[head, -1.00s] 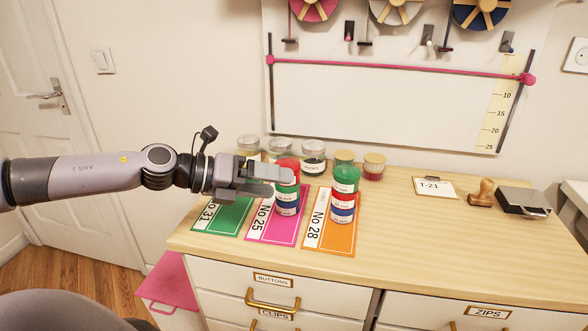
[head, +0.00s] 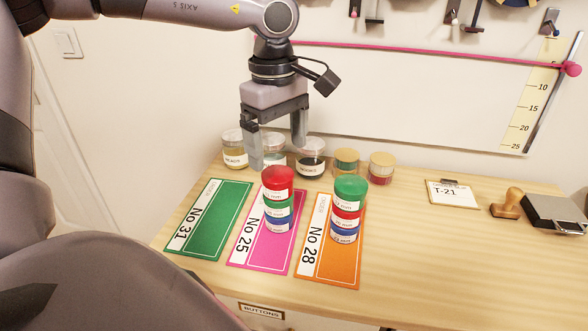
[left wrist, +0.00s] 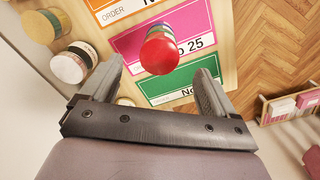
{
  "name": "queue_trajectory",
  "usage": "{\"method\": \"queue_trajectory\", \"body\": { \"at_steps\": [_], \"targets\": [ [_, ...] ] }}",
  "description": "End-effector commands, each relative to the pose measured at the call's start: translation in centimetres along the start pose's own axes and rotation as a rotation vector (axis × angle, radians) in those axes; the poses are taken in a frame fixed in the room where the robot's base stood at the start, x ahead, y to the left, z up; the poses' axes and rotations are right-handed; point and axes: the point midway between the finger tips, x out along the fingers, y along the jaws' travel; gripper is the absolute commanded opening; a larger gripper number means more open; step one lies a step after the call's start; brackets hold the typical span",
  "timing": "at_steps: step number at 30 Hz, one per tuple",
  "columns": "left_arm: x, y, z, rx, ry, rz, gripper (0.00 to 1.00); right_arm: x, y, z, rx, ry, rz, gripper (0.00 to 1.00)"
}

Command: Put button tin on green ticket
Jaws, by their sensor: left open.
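The green ticket No 31 (head: 215,222) lies bare at the left of the table. The pink ticket No 25 (head: 250,250) bears a stack with a red tin (head: 278,181) on a green tin (head: 278,208) on a blue tin (head: 278,224). The orange ticket No 28 (head: 330,268) bears a green tin (head: 350,189) on a red tin (head: 346,216) on a blue tin (head: 344,235). My left gripper (head: 277,155) points down, open and empty, above and behind the pink ticket's stack. In the left wrist view, the red tin (left wrist: 159,52) shows beyond the open fingers (left wrist: 162,75).
Several lidded jars (head: 311,160) stand along the back of the table, close behind the gripper. A T-21 card (head: 452,194), a wooden stamp (head: 506,203) and a dark box (head: 553,212) lie at the right. The table's right middle is clear.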

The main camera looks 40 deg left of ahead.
Motion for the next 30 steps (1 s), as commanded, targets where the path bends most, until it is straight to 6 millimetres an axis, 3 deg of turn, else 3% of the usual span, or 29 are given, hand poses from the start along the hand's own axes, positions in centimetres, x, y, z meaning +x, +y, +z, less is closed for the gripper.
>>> {"method": "queue_trajectory", "body": {
  "at_steps": [5, 18, 27, 28, 30],
  "targets": [
    [0.6, -0.1, -0.1, 0.027, 0.024, -0.014, 0.89, -0.1, 0.0, 0.1, 0.000, -0.003, 0.000, 0.43],
    [6.3, -0.3, -0.6, 0.024, 0.021, -0.014, 0.89, -0.7, -0.1, 0.0, 0.002, -0.014, -0.001, 0.43],
    [7.0, -0.2, -0.6, 0.023, 0.021, -0.010, 0.89, -0.7, -0.1, 0.0, 0.001, -0.014, -0.001, 0.43],
    [7.0, -0.2, -0.6, 0.023, 0.021, -0.010, 0.86, -0.7, -0.1, 0.0, 0.001, -0.014, -0.001, 0.43],
    [6.9, -0.2, -0.6, 0.023, 0.021, -0.010, 0.63, -0.7, -0.1, 0.0, 0.001, -0.014, -0.001, 0.43]
  ]
}}
